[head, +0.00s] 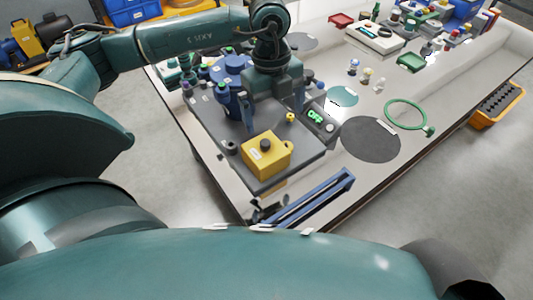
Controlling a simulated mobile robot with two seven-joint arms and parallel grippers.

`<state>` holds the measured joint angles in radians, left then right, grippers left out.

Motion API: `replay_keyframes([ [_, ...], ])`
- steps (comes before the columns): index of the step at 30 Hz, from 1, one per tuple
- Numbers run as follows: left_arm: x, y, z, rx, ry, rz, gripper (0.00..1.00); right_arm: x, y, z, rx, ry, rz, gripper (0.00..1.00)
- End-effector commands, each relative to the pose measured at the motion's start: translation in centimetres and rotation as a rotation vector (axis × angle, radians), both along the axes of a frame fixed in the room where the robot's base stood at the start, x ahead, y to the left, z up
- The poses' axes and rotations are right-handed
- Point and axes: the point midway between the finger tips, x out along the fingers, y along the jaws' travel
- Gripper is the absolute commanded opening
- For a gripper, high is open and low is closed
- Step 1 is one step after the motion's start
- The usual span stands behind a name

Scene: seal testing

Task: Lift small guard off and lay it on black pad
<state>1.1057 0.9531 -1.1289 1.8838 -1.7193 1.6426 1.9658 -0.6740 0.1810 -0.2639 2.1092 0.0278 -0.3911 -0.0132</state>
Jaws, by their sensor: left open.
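A yellow box-shaped cover with a dark knob on top, which looks like the small guard (267,158), sits on the front part of the dark grey machine plate (215,135). My left gripper (272,112) is open and points down, behind and above the yellow cover, with nothing seen between its fingers. It appears apart from the cover. A round black pad (370,139) lies flat on the table to the right of the machine, with nothing on it. My right gripper is not in view.
A blue round-topped part (232,72) stands on the plate behind my gripper. A small display with green digits (316,116) sits at the plate's right. A green ring (405,114) lies right of the pad. A blue rail frame (310,200) is at the front edge.

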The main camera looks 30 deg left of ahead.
Motion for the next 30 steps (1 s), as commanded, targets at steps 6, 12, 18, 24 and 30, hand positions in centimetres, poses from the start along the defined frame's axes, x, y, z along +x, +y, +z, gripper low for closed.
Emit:
replay_keyframes([
  [6,0.6,2.8,-0.5,0.109,-0.021,0.084,1.0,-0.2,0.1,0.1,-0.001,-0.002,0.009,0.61],
  [12,0.5,2.6,-4.4,0.106,-0.02,0.08,1.0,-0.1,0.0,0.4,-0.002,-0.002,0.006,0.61],
  [18,0.6,2.6,-6.8,0.103,-0.023,0.078,1.0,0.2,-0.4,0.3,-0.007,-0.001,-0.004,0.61],
  [24,0.3,2.6,-8.4,0.103,-0.02,0.078,1.0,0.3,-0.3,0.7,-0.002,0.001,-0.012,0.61],
  [30,0.1,2.5,-11.4,0.102,-0.023,0.078,1.0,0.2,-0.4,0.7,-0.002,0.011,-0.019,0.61],
])
